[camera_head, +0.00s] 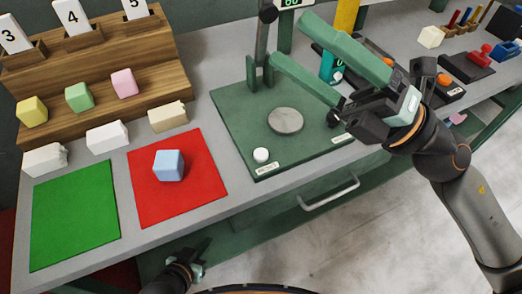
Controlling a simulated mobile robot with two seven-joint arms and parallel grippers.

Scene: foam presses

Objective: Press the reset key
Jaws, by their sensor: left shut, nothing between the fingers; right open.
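The reset key (261,155) is a white round button at the front left corner of the press's green base plate (237,125), with a small label in front of it. Nothing touches the key. My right gripper (287,40) reaches in from the right with two long green fingers spread apart. It is empty, with its fingertips near the press column (262,42), above and behind the key; I cannot tell whether they touch the column. My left gripper (194,268) is shut at the bottom edge, in front of the table and well short of the key.
A round metal disc (286,120) lies on the base plate. A blue cube (168,165) sits on a red mat (206,148), beside a green mat (75,222). Several foam blocks and a wooden rack (160,65) stand at left. A drawer handle (329,192) sticks out in front.

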